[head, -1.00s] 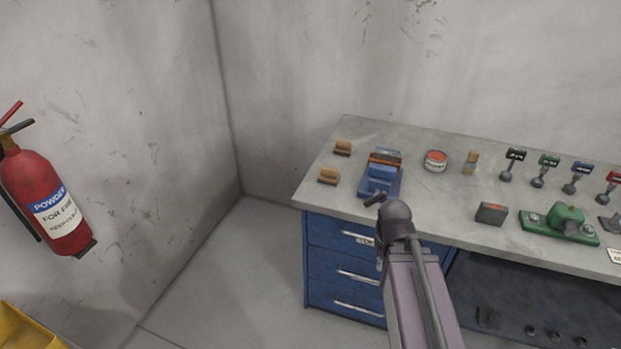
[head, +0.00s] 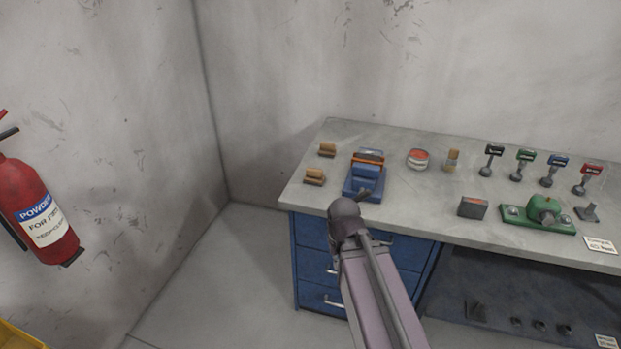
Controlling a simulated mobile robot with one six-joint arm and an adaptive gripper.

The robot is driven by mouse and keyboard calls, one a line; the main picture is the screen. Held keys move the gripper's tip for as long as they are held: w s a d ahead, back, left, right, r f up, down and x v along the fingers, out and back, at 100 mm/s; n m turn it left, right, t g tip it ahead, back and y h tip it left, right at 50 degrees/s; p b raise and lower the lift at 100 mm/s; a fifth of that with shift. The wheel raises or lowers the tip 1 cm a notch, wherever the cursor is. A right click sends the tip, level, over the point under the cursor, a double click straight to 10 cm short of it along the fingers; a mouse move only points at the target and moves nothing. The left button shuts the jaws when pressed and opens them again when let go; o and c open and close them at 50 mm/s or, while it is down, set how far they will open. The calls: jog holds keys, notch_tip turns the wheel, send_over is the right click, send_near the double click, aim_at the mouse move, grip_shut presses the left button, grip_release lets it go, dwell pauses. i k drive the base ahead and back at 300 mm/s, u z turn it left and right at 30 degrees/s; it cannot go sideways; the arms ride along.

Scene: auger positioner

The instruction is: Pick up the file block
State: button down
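Several small blocks lie on the grey workbench (head: 420,205); which one is the file block I cannot tell for sure. Two tan-topped blocks with dark undersides are at its left end, a rear one (head: 327,149) and a front one (head: 314,176). Another upright tan block (head: 452,159) stands at the back, right of a round tin. A dark grey block with a reddish top (head: 472,207) lies near the front edge. My arm reaches up from the bottom to the bench's front edge; my gripper itself does not show.
A blue device (head: 366,179) stands near the left end, right of the two tan blocks. A red-and-white tin (head: 418,159), several colour-tagged tools and a green device (head: 539,213) are further right. Blue drawers (head: 310,262) are below. A red extinguisher (head: 38,212) is at the left wall.

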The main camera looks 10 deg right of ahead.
aim_at(314, 177)
jog(key=z, duration=1.35)
jog(key=i, duration=0.85)
jog(key=u, duration=0.55)
